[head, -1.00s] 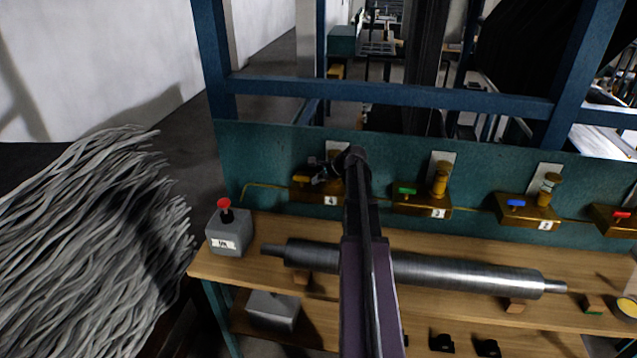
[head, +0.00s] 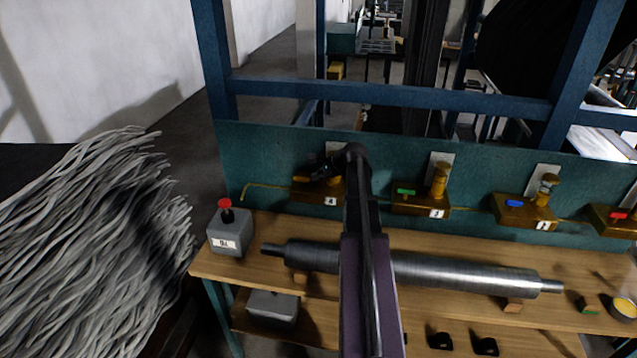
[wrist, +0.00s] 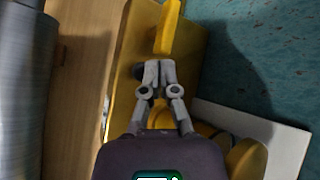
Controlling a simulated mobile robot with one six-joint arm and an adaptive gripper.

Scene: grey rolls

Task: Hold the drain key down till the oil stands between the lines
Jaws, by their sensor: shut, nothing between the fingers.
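My gripper (wrist: 158,72) is shut and empty over the brass block of station 4 (head: 330,200). In the wrist view its fingertips are beside the near end of a yellow key (wrist: 167,28); I cannot tell whether they touch it. In the head view my gripper (head: 316,174) covers much of that key. The brass block (wrist: 128,95) lies under the fingers in the wrist view, with a white plate (wrist: 285,140) on its right. The oil level and its lines do not show; my arm and wrist hide that part.
Similar brass stations stand to the right with green (head: 405,191), blue (head: 514,203) and red (head: 618,214) keys. A steel roller (head: 450,273) lies on the wooden bench in front. A grey box with a red button (head: 226,203) is at left, near hanging grey strands (head: 90,240).

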